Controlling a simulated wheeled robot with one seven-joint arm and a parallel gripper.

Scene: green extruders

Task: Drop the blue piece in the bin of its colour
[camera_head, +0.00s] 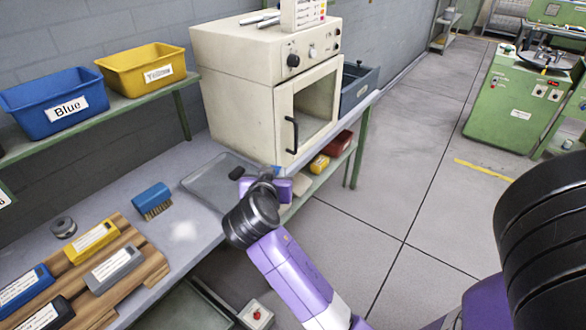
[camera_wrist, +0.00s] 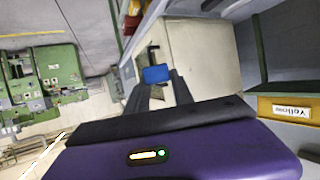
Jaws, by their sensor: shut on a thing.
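My gripper (camera_wrist: 157,82) is shut on a small blue piece (camera_wrist: 156,74), which shows between the fingers in the wrist view. In the head view my gripper (camera_head: 268,176) is in front of the cream oven, near the right end of the grey tray, and only a sliver of blue shows there. The blue bin (camera_head: 55,103), labelled Blue, stands on the upper shelf at the far left, apart from my gripper. The yellow bin (camera_head: 140,75), labelled Yellow, stands right of it and also shows in the wrist view (camera_wrist: 290,112).
The cream oven (camera_head: 235,75) stands on the bench beside the shelf (camera_head: 110,112). A grey tray (camera_head: 205,185) with a dark piece (camera_head: 236,173), a blue brush (camera_head: 152,198) and a wooden board (camera_head: 145,262) with several labelled blocks are on the bench. The floor at right is open.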

